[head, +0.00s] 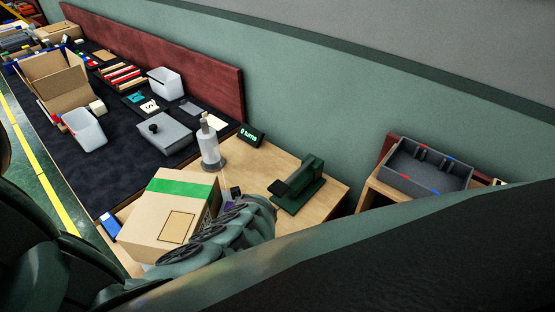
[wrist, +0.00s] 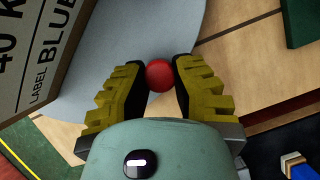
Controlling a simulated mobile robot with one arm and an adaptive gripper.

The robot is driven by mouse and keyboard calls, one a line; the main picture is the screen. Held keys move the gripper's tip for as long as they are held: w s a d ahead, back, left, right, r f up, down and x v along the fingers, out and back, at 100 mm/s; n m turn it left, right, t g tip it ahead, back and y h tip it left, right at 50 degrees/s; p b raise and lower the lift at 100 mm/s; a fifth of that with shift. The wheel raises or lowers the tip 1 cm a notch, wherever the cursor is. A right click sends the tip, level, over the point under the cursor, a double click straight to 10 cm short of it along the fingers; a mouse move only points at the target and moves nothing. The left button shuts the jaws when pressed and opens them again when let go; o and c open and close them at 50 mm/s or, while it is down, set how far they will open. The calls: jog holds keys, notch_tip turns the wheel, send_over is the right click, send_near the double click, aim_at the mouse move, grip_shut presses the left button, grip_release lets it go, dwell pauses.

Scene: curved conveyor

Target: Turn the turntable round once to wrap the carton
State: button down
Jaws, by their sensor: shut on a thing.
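A red ball knob (wrist: 160,76) sits at the turntable's rim. My gripper (wrist: 160,72) has its yellow ribbed fingers on either side of the knob, closed on it. In the head view my arm hides the knob, fingers and most of the turntable. A small display (head: 250,136) reads "0 turns".
A white cylinder on a stand (head: 209,145) rises behind the carton. A grey divided tray (head: 428,168) stands farther right. The dark mat at left holds bins and boxes.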

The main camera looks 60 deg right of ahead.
jog(key=shift+w+a, duration=0.15)
jog(key=shift+w, duration=0.05)
jog(key=c, duration=1)
grip_release()
jog(key=shift+w, duration=0.1)
jog(key=shift+o, duration=1.4)
jog(key=shift+s+r, duration=0.1)
jog(key=shift+s, duration=0.15)
